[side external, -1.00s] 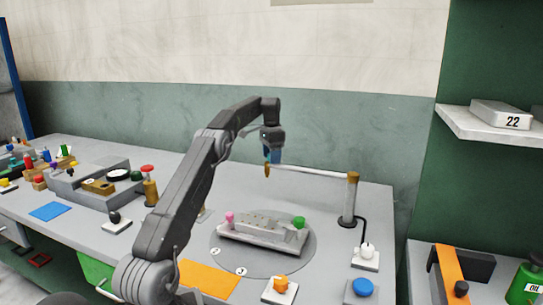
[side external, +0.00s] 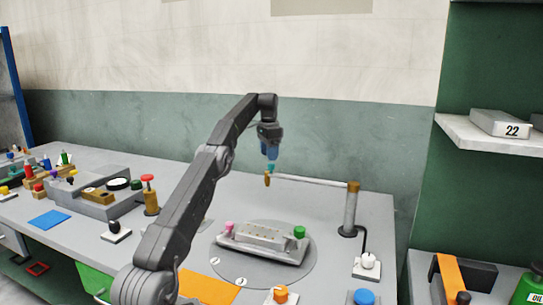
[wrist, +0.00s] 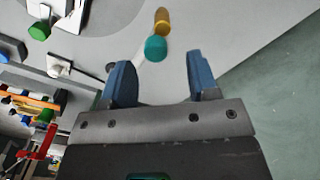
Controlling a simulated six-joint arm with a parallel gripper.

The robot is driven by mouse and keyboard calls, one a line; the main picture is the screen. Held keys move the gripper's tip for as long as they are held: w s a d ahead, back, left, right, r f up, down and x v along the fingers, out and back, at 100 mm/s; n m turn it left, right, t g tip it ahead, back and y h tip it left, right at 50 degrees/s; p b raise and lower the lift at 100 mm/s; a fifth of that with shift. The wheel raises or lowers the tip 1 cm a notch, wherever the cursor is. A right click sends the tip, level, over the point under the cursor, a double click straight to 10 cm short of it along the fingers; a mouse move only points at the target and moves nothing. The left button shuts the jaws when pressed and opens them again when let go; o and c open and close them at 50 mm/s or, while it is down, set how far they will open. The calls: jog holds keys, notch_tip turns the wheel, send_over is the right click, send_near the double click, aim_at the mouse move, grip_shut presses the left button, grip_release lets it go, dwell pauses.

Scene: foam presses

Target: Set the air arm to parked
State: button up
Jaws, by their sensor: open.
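The air arm is a thin pale rod (side external: 312,181) reaching left from an upright post (side external: 350,212). A brass nozzle (side external: 267,180) and a teal knob (side external: 271,168) are at its free end. My gripper (side external: 270,152) is just above the knob, pointing down. In the wrist view my gripper's blue fingers (wrist: 157,60) are spread apart, with the teal knob (wrist: 155,48) between and just beyond their tips. The brass nozzle (wrist: 162,20) is farther out. The fingers appear clear of the knob. No parked mark is readable.
A grey fixture (side external: 265,246) with pink and green knobs sits on a round plate (side external: 290,277) below the arm. A white-knobbed switch (side external: 368,264) stands beside the post. Blocks and a red-topped post (side external: 150,195) are at left.

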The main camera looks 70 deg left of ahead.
jog(key=s+a+r, duration=0.2)
jog(key=s+r, duration=0.4)
jog(key=s, duration=0.4)
jog(key=shift+s+a+r, duration=0.15)
jog(key=shift+s+a, duration=0.1)
jog(key=shift+a, duration=0.1)
jog(key=w+d+r+t+y, duration=0.1)
jog(key=w+d+r, duration=0.2)
jog(key=d, duration=1.2)
jog(key=w+d+r+t, duration=0.1)
jog(key=w+d+r, duration=0.1)
jog(key=d, duration=1.2)
jog(key=s+d+f+t, duration=0.1)
jog(key=s+d+f, duration=0.2)
jog(key=s+d, duration=0.2)
jog(key=s+d+f+t, duration=0.1)
jog(key=s+d+f, duration=0.3)
jog(key=d, duration=0.5)
jog(key=s+d+f+t+h, duration=0.1)
jog(key=s+d+f, duration=0.3)
jog(key=s+d, duration=0.3)
jog(key=shift+f+t, duration=0.15)
jog(key=shift+t, duration=0.15)
